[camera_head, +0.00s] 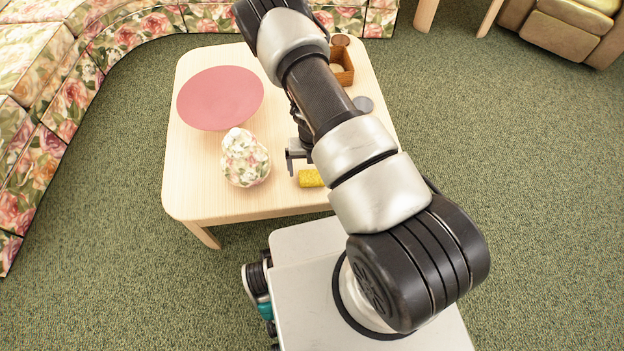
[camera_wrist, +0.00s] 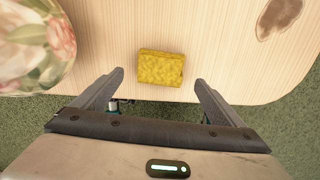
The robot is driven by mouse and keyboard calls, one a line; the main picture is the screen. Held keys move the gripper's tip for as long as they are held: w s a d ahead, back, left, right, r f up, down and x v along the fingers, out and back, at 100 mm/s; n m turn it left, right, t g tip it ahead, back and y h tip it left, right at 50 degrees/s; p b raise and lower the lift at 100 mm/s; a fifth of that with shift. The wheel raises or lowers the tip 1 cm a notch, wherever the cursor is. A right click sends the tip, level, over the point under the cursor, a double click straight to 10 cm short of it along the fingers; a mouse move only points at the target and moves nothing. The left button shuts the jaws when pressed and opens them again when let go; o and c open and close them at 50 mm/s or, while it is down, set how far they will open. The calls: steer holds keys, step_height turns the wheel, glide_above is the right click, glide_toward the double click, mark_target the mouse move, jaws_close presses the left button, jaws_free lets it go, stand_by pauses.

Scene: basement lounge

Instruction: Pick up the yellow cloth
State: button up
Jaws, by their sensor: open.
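The yellow cloth (camera_head: 311,178) is a small, thick yellow block lying on the wooden table near its front edge. In the head view its right part is hidden behind my arm. In the wrist view the whole yellow cloth (camera_wrist: 161,68) shows, lying just beyond and between the fingertips. My gripper (camera_wrist: 157,80) is open and empty, one finger on each side of the line to the cloth. In the head view my gripper (camera_head: 290,162) is partly hidden by my arm, close to the cloth; its exact height above the table is hard to tell.
A floral jar (camera_head: 245,160) stands just left of the cloth and also shows in the wrist view (camera_wrist: 30,45). A pink plate (camera_head: 220,97) lies behind it on the table (camera_head: 195,185). A wooden box (camera_head: 342,66) and a grey disc (camera_head: 363,104) are farther back. A floral sofa curves around the left.

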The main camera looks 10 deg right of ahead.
mark_target(312, 176)
step_height(312, 176, down, 5)
steer(key=shift+w+d+f+b, duration=0.1)
steer(key=shift+f+b, duration=0.05)
steer(key=shift+b, duration=0.65)
steer(key=c, duration=1.1)
steer(key=shift+c, duration=0.2)
step_height(312, 176, up, 10)
steer(key=p, duration=0.2)
steer(key=shift+p, duration=0.4)
